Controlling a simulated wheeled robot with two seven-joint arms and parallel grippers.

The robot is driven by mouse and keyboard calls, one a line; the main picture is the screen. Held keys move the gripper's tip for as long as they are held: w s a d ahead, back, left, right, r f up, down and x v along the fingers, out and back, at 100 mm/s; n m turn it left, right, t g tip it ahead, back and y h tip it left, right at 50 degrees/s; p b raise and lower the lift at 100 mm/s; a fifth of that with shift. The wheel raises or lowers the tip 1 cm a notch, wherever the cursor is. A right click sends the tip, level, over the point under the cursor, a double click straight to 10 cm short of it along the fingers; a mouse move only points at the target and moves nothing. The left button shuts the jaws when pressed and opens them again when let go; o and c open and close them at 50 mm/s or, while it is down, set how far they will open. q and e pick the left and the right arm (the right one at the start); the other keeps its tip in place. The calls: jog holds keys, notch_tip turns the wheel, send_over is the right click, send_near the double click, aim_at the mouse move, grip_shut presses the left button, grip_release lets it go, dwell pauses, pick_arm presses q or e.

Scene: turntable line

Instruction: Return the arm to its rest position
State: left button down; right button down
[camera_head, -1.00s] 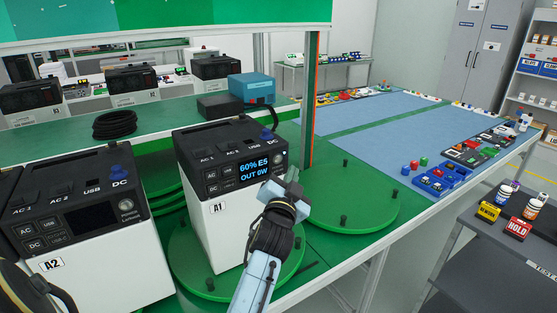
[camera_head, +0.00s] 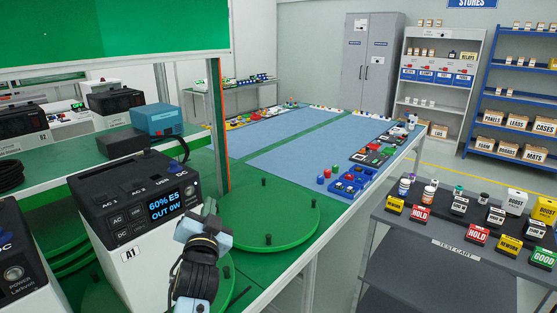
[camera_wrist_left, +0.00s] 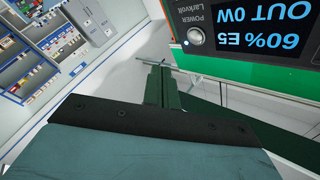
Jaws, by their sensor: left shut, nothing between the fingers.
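My left gripper (camera_head: 212,212) is just right of the front of the white power station A1 (camera_head: 150,262), near its lit display (camera_head: 164,207) reading 60% E5, OUT 0W. The jaws are shut and hold nothing. The left wrist view shows the fingers (camera_wrist_left: 158,84) together, pointing away from the camera, with the same display (camera_wrist_left: 247,30) upside down at upper right. I cannot tell from the picture whether the gripper touches the unit. My right gripper is not in view.
A green turntable (camera_head: 270,215) with dark pegs lies right of A1. Another power station (camera_head: 22,275) stands at the left edge. A green post (camera_head: 219,130) rises behind. A test cart (camera_head: 440,232) with labelled blocks stands at right, across open floor.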

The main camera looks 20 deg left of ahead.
pick_arm(q)
jog(key=s+d+f+m+g+h+b, duration=0.1)
jog(key=d+f+g+h, duration=0.15)
jog(key=f, duration=0.95)
jog(key=s+d+f+g+h+b, duration=0.15)
jog(key=d+f, duration=0.25)
jog(key=f, duration=0.9)
jog(key=s+d+f+g+h, duration=0.15)
jog(key=s+f, duration=0.25)
jog(key=f, duration=0.4)
jog(key=s+d+f+g+h, duration=0.15)
jog(key=s+f, duration=0.25)
jog(key=f, duration=0.5)
jog(key=s+d+f+g+b, duration=0.1)
jog(key=s+f+g, duration=0.5)
jog(key=s+f, duration=1.15)
jog(key=s+a+f+g, duration=0.1)
jog(key=s+f+g, duration=0.1)
jog(key=s, duration=0.9)
jog(key=s+a+f+n+g+b, duration=0.1)
jog(key=s+f, duration=0.3)
jog(key=s, duration=0.8)
jog(key=shift+a+n+g, duration=0.3)
jog(key=shift+g, duration=0.3)
jog(key=shift+w, duration=0.1)
